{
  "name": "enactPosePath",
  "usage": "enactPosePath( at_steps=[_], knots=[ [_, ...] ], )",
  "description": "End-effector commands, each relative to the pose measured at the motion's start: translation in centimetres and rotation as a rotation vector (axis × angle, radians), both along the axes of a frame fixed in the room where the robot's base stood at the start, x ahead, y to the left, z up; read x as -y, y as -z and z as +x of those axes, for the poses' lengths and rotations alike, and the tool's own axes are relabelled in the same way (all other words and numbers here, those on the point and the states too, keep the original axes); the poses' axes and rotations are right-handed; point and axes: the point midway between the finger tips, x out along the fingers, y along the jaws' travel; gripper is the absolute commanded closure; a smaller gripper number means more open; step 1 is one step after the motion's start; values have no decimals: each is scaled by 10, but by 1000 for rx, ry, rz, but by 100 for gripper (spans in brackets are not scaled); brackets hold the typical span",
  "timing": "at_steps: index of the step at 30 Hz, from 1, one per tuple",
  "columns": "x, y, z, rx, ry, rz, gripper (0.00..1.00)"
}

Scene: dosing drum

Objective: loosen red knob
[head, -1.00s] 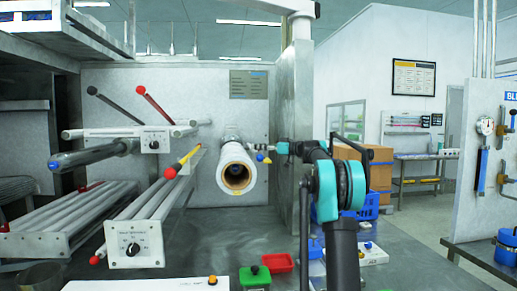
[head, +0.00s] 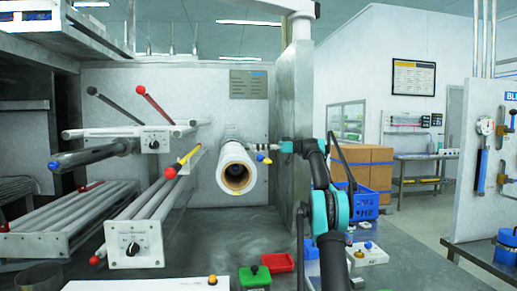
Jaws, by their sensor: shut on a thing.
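My gripper (head: 268,147) is small in the head view, at the right side of the white roll (head: 237,168) in front of the grey back panel. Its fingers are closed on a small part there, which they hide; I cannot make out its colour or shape. Small yellow and blue pieces (head: 263,158) show just below the fingers. Red ends show elsewhere, apart from my gripper: one on the yellow lever (head: 170,173) left of the roll, one on the upper lever (head: 138,89), and one low at the left roller frame (head: 95,260).
Roller frames with dials (head: 133,248) fill the left. A grey upright wall (head: 291,100) stands close behind my wrist. A red tray (head: 278,263), a green box with a button (head: 254,276) and a blue crate (head: 364,206) lie low. The grey bench right of the roller frames is partly clear.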

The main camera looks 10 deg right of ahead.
Motion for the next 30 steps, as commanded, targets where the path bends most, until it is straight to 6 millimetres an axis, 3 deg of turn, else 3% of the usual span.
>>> enactPosePath(
  at_steps=[16,17,21,30],
  knots=[
    [0,0,0,0,-10,1,100],
    [0,0,0,0,-10,1,75],
    [0,0,0,0,-10,1,57],
    [1,0,0,0,-10,0,56]
  ],
)
